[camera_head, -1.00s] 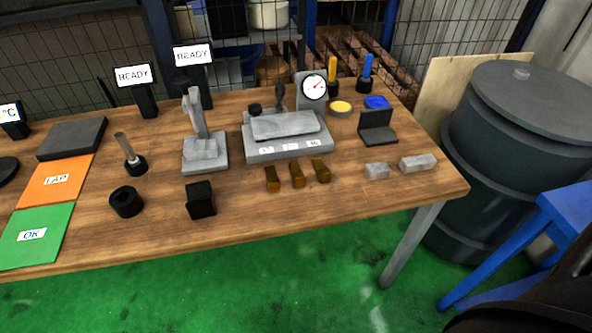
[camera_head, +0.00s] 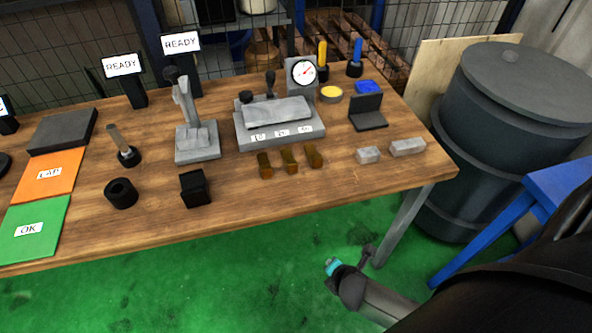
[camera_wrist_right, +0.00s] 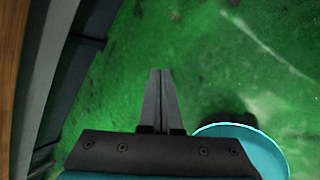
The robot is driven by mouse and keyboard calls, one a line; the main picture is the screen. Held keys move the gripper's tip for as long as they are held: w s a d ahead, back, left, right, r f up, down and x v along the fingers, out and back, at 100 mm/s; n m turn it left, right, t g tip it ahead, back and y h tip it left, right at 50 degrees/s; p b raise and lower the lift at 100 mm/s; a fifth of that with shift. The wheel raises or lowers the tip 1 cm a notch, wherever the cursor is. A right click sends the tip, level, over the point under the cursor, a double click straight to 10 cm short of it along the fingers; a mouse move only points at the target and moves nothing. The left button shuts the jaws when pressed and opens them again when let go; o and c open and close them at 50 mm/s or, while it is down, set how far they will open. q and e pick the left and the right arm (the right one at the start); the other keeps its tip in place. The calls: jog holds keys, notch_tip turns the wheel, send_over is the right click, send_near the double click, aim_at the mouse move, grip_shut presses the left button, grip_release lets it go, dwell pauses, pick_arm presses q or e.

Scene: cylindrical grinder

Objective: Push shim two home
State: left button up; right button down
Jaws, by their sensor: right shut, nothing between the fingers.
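Three small bronze-brown shims stand in a row on the wooden table, in front of a grey fixture (camera_head: 276,138) with three white number labels. The middle shim (camera_head: 288,160) stands between the left shim (camera_head: 264,164) and the right shim (camera_head: 314,157). All three appear apart from the fixture's front face. My right gripper (camera_wrist_right: 161,75) is shut and empty, its two fingers together over the green floor in the right wrist view. In the head view my right arm is low at the front right, beyond the table's front edge, well away from the shims. My left gripper is not in view.
A dial gauge (camera_head: 303,71) stands behind the fixture. Two grey blocks, one at the right (camera_head: 407,147), a dark angle plate (camera_head: 368,113) and a black cube (camera_head: 194,188) lie nearby. The table front (camera_head: 300,195) is clear. A dark drum (camera_head: 470,140) stands at right.

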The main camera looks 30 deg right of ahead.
jog(key=w+a+r+n+t, duration=0.1)
jog(key=w+r+n, duration=0.1)
jog(key=r+n, duration=0.2)
jog(key=w+r+n+t, duration=0.2)
jog(key=w+r+n, duration=0.1)
jog(key=r, duration=0.6)
jog(key=w+a+r+n+t+p, duration=0.1)
jog(key=w+r+n+t, duration=0.1)
jog(key=r+n, duration=0.3)
notch_tip(320, 180, up, 3)
jog(key=shift+w+a+f, duration=0.15)
jog(key=shift+w+a, duration=0.15)
jog(key=shift+w, duration=0.3)
jog(key=b, duration=0.3)
send_near(293, 168)
jog(key=f, duration=0.3)
jog(key=shift+w+a+f, duration=0.15)
jog(key=shift+w, duration=0.25)
jog(key=w, duration=0.3)
jog(key=shift+w+d+f, duration=0.1)
jog(key=shift+w+d, duration=0.1)
jog(key=shift+d, duration=0.2)
jog(key=shift+w+d+b, duration=0.15)
jog(key=shift+w+b, duration=0.15)
jog(key=shift+w, duration=0.25)
